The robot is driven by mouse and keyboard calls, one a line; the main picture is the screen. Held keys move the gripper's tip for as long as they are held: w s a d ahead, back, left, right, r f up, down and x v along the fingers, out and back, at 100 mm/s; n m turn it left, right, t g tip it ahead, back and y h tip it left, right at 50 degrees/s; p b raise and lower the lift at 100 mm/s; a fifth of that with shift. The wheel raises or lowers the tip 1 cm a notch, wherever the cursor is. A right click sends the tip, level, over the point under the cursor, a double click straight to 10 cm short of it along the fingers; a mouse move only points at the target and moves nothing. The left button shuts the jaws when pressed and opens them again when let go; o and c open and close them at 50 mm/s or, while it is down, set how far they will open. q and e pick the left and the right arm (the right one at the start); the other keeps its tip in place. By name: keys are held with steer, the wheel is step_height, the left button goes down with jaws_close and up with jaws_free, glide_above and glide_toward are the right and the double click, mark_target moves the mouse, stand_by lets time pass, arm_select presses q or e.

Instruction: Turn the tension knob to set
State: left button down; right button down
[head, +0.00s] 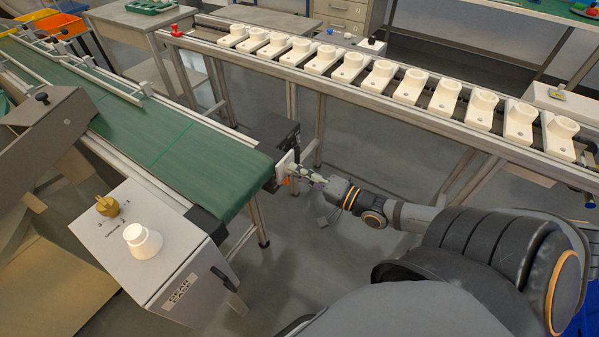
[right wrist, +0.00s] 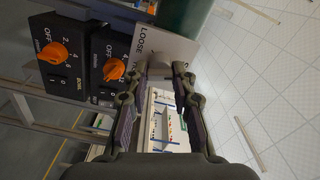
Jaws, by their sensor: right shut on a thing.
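A white plate (head: 284,165) is at the near end of the green conveyor. In the right wrist view the white plate (right wrist: 182,49) carries the word LOOSE. My right gripper (head: 300,173) reaches the plate from the right. My left gripper is not in view.
Two black panels with orange dials (right wrist: 55,52) (right wrist: 114,69) sit close beside my right gripper. The green conveyor (head: 165,145) runs to the left. A grey box with a yellow knob (head: 107,206) stands at front left. White sockets line a rear rail (head: 400,105).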

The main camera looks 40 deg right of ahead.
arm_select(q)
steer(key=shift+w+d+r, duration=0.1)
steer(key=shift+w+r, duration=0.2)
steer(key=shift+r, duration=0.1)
arm_select(e)
steer(key=m, duration=0.3)
steer(key=shift+f, duration=0.1)
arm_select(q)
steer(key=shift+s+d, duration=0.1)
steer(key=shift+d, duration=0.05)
arm_select(e)
steer(key=c, duration=1.1)
jaws_free()
